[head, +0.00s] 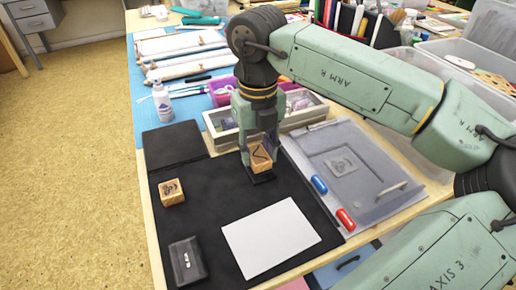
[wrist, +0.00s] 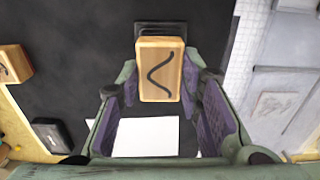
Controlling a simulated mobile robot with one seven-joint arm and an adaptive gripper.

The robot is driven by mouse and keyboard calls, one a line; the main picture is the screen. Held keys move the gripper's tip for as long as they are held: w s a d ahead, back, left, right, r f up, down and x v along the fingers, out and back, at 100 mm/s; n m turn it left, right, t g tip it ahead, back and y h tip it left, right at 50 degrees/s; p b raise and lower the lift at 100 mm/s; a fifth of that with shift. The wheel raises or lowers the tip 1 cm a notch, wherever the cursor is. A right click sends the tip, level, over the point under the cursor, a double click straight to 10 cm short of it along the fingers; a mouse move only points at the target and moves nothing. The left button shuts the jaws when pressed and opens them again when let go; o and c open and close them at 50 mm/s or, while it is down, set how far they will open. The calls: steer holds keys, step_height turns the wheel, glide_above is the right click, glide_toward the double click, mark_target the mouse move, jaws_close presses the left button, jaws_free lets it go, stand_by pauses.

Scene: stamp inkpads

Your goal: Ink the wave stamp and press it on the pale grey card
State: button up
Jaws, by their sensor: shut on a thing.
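The wave stamp (head: 261,158) is a wooden block with a dark wavy line on its face. My gripper (head: 258,143) is shut on it at the back of the black mat. The stamp and the fingers (wrist: 160,85) also show in the wrist view. A small black pad (head: 262,178) lies directly under the stamp; I cannot tell whether they touch. The pale grey card (head: 270,238) lies flat on the mat's front part, apart from the stamp, and looks blank.
A second wooden stamp (head: 171,191) stands at the mat's left. A black case with white marks (head: 187,262) lies front left. A grey board (head: 350,160) with blue and red markers is at right. A long tray (head: 300,117) stands behind. The mat's middle is clear.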

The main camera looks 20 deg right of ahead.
mark_target(258, 154)
stand_by(0.5)
steer(key=shift+r+p, duration=0.3)
steer(key=shift+r, duration=0.25)
steer(key=shift+r+p, duration=1.7)
steer(key=shift+r, duration=1.1)
steer(key=o, duration=0.4)
steer(key=c, duration=0.4)
